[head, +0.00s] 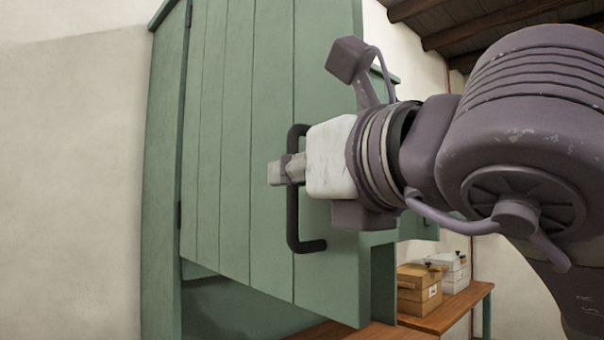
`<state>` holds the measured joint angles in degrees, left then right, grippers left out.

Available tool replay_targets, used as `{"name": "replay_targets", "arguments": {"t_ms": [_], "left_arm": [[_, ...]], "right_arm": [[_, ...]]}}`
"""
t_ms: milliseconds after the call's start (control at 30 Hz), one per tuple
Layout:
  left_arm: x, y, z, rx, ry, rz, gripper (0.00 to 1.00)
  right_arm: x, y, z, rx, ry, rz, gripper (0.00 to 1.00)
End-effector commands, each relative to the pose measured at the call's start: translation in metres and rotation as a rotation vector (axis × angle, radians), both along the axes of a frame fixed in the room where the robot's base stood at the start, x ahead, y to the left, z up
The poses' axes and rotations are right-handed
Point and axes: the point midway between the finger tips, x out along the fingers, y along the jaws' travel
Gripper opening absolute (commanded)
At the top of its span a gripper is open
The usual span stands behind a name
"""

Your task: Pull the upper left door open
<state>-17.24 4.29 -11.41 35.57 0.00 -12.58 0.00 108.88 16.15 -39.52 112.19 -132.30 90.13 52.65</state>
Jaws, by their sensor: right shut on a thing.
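The upper left door (225,130) is a green plank door with its hinges along the left side of a green cabinet (160,190). It stands partly open, its right edge swung out towards me. A black bar handle (293,222) is upright near the door's right edge. My right gripper (287,170) is shut on the middle of this handle, reaching in from the right. The gripper and arm hide part of the door's right edge. My left gripper is not in view.
A wooden table (455,308) at the lower right bears a wooden box (418,290) and a whitish box (450,270). A wooden surface (350,333) lies below the door. A bare wall (70,180) is on the left.

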Motion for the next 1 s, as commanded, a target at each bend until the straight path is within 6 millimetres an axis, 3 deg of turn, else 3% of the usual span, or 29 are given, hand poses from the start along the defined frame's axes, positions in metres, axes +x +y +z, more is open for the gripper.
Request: {"name": "replay_targets", "arguments": {"t_ms": [133,167,300,667,1000], "left_arm": [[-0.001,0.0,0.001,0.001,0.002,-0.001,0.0],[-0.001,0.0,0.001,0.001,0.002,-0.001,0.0],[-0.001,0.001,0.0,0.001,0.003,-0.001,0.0],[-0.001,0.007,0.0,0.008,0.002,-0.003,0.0],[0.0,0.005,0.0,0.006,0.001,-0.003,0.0]], "right_arm": [[0.0,-0.001,0.004,0.007,-0.007,-0.001,0.0],[0.0,-0.001,0.004,0.007,-0.007,-0.001,0.17],[0.0,-0.001,0.003,0.005,-0.005,-0.001,0.38],[-0.004,-0.003,0.001,0.002,-0.003,0.0,0.38],[-0.057,-0.036,0.003,0.004,-0.009,0.0,0.38]]}}
